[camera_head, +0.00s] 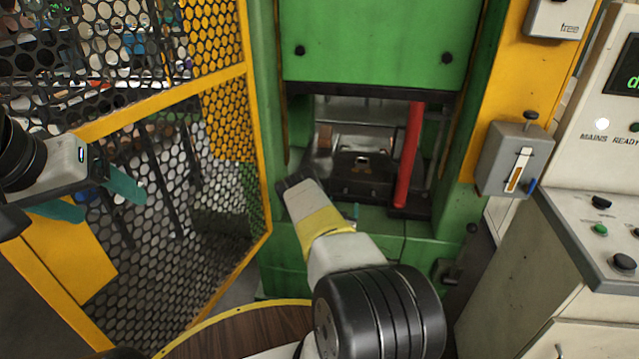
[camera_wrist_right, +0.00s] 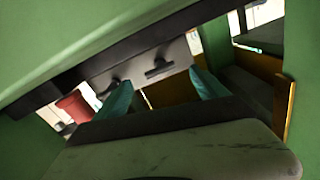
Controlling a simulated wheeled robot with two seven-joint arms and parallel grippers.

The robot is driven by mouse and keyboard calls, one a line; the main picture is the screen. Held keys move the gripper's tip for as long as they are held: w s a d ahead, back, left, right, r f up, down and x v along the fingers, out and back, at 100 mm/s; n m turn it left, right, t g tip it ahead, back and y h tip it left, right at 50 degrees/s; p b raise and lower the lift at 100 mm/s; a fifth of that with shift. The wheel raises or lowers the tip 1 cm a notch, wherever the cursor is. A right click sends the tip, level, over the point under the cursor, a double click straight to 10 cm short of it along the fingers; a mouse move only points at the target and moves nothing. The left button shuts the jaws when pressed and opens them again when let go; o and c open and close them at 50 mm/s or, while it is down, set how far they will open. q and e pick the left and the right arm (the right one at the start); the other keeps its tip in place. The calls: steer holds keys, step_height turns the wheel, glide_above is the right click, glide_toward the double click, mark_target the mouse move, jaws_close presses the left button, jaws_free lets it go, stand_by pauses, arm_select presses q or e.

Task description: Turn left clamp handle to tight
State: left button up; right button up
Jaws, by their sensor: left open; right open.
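My right arm reaches into the opening of the green press (camera_head: 370,50) in the head view. A grey plate (camera_wrist_right: 135,72) lies beyond the fingertips. It carries two dark handles, one T-shaped handle (camera_wrist_right: 159,68) in line with the gap and another handle (camera_wrist_right: 108,89) near the left finger. I cannot tell which is the left clamp handle. My left gripper (camera_head: 100,197) is open and empty by the mesh guard.
A red post (camera_head: 409,155) stands at the right of the press opening, and shows at left in the wrist view (camera_wrist_right: 75,106). A yellow mesh guard (camera_head: 158,96) stands at left. A grey switch box (camera_head: 497,155) and control console (camera_head: 600,225) are at right.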

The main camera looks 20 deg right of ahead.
mark_target(345, 195)
steer(key=shift+x, duration=3.2)
steer(key=shift+s, duration=0.1)
steer(key=c, duration=1.3)
